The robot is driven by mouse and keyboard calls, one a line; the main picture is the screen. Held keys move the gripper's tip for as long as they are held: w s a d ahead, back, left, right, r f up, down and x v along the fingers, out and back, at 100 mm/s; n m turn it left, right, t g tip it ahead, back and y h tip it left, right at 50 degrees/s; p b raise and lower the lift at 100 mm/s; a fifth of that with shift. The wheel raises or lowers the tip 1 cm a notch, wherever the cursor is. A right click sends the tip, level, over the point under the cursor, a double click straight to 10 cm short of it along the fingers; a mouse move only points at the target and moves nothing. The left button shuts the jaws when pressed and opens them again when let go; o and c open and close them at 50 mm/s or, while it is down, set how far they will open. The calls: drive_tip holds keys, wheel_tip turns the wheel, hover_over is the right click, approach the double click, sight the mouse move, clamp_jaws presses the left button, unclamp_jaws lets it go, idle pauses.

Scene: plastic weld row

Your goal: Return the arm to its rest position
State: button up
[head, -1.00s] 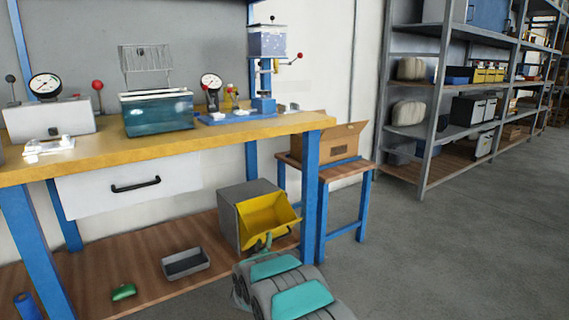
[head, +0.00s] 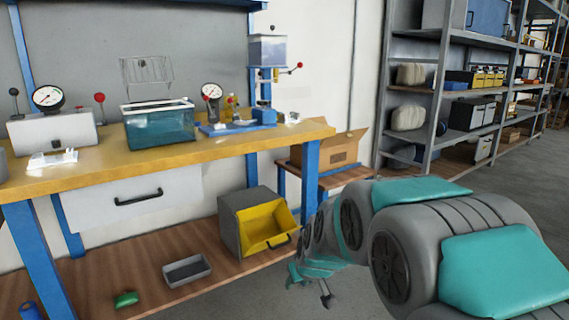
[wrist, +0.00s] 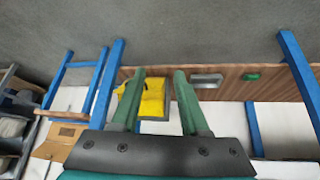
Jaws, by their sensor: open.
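My gripper (head: 311,286) is in front of the bench's lower shelf, left of my grey and teal arm links in the head view. In the wrist view my gripper (wrist: 159,72) shows two green fingers spread apart with nothing held between them. The yellow-fronted bin (head: 265,226) stands on the lower shelf, beyond my gripper. The yellow bin (wrist: 152,97) shows between and behind the fingers in the wrist view, apart from them. My arm stretches from the lower right toward the bench, bent low.
The workbench (head: 170,160) carries gauges, a teal tank (head: 160,127) and a blue press (head: 265,85). A grey tray (head: 187,270) and a green object (head: 126,299) lie on the lower shelf. A cardboard box (head: 340,150) sits on a side stand. Grey racks (head: 440,100) stand behind.

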drive_tip(key=s+d+r+m+g, duration=0.1)
drive_tip(key=s+d+g, duration=0.1)
drive_tip(key=s, duration=1)
drive_tip(key=s+d+r+m+g+h+p, duration=0.1)
drive_tip(key=s+d, duration=0.4)
drive_tip(key=s, duration=0.8)
drive_tip(key=s+d+r+m+g+h+p, duration=0.1)
drive_tip(key=s+d+g, duration=0.3)
drive_tip(key=s, duration=0.9)
drive_tip(key=shift+s+d+r+m+g, duration=0.25)
drive_tip(key=shift+r+m+g, duration=0.3)
drive_tip(key=shift+r, duration=0.25)
drive_tip(key=shift+a, duration=0.15)
